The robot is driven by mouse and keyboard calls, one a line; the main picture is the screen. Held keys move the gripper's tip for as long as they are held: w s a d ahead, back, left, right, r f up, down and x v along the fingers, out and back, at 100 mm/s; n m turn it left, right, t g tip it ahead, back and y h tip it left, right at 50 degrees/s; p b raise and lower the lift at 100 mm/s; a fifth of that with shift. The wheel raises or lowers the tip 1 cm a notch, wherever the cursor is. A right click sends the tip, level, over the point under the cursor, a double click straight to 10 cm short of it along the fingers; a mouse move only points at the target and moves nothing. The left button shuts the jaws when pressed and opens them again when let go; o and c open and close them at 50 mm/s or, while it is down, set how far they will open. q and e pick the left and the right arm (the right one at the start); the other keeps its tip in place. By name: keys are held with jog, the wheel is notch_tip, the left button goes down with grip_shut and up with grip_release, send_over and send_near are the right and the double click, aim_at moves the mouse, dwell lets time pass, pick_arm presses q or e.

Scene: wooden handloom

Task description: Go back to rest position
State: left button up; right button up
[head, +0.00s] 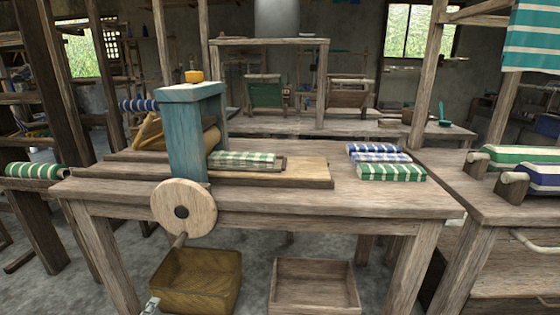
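A small grey metal piece, which looks like the tip of my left gripper (151,305), shows at the bottom edge, in front of the yellow-brown wooden box. Too little of it shows to tell whether it is open or shut, and nothing is seen in it. My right gripper is not in view. The wooden table (300,200) carries a blue-framed hand press (187,135) with a round wooden wheel (183,209) at its front. A green-and-white striped cloth (243,159) lies on the board beside the press.
Several folded striped cloths (391,173) lie at the table's right. A yellow-brown box (195,282) and a plain wooden box (315,287) stand below the front edge. Striped rolls (525,155) rest on the right-hand bench. A striped roll (35,171) is at left.

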pick_arm(q)
jog(key=s+d+f+n+g+h+p, duration=0.2)
jog(key=s+d+f+n+g+h, duration=0.35)
jog(key=s+d+f+n, duration=1.15)
jog(key=s+a+n+g+y+p, duration=0.1)
jog(key=s+a+g+p, duration=0.3)
jog(key=s+p, duration=0.5)
jog(key=s+a+n+g+y+p, duration=0.1)
jog(key=s+a+g+p, duration=0.3)
jog(key=s+p, duration=0.6)
jog(key=a+y+p, duration=0.1)
jog(key=a+p, duration=0.1)
jog(key=p, duration=1.2)
jog(key=shift+s+a+r, duration=0.25)
jog(key=shift+a+r, duration=0.05)
jog(key=shift+r, duration=0.1)
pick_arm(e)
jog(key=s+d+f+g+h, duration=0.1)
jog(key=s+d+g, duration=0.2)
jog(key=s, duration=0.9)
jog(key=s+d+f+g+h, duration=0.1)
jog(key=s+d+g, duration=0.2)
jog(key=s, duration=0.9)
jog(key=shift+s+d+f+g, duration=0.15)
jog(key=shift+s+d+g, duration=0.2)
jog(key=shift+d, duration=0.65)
pick_arm(q)
jog(key=shift+y, duration=0.25)
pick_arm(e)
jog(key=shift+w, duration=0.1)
